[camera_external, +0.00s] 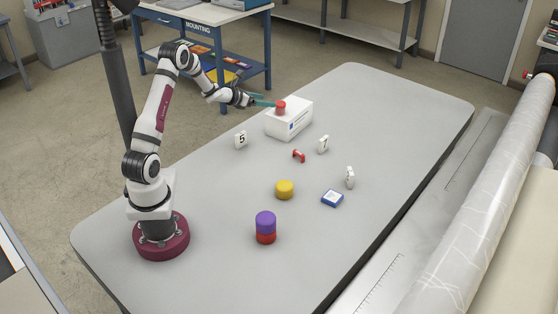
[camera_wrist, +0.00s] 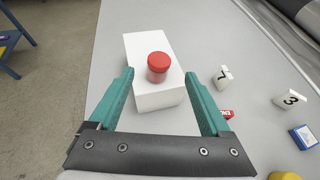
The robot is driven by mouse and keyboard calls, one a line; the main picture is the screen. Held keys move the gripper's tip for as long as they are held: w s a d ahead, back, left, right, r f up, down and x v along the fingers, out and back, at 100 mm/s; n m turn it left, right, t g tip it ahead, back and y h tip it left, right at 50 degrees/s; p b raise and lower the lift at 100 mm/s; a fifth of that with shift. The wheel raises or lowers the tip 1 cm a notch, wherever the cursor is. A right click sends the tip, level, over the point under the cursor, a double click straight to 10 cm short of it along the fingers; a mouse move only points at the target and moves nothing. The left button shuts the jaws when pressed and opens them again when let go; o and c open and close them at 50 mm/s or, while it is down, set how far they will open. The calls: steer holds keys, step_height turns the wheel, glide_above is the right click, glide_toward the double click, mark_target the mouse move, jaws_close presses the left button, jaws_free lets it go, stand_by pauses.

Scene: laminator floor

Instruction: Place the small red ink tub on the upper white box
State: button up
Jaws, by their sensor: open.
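The small red ink tub (camera_external: 281,107) stands upright on top of the white box (camera_external: 290,122) near the far end of the table. In the wrist view the tub (camera_wrist: 158,68) sits on the bare top of the white box (camera_wrist: 148,46), away from its edges. My gripper (camera_external: 265,102) is open, with its green fingers reaching toward the tub from the left. In the wrist view my gripper (camera_wrist: 158,77) has one finger on each side of the tub, with visible gaps. Only one white box shows clearly.
Number markers 5 (camera_external: 241,140), 7 (camera_external: 323,144) and 3 (camera_external: 350,177) stand on the table. The far right table is clear.

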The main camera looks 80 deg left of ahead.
steer(key=w+d+r+m+t+h, duration=0.1)
steer(key=w+d+r+m+h, duration=0.1)
steer(key=w+d+m, duration=0.3)
steer(key=w+d+r+m+t+h, duration=0.1)
steer(key=w+d+r+m+h, duration=0.15)
steer(key=d, duration=0.45)
steer(key=d+r+m+g+h, duration=0.35)
steer(key=d+m+h, duration=0.35)
steer(key=d+m, duration=1.2)
steer(key=s+d+m+g, duration=0.7)
steer(key=s+d+m, duration=0.4)
steer(key=s+d, duration=0.65)
steer(key=s+a+f+m+g+y, duration=0.2)
steer(key=s+a+m+y, duration=0.2)
steer(key=s+m, duration=0.6)
steer(key=shift+s+y, duration=0.3)
steer(key=shift+y, duration=0.95)
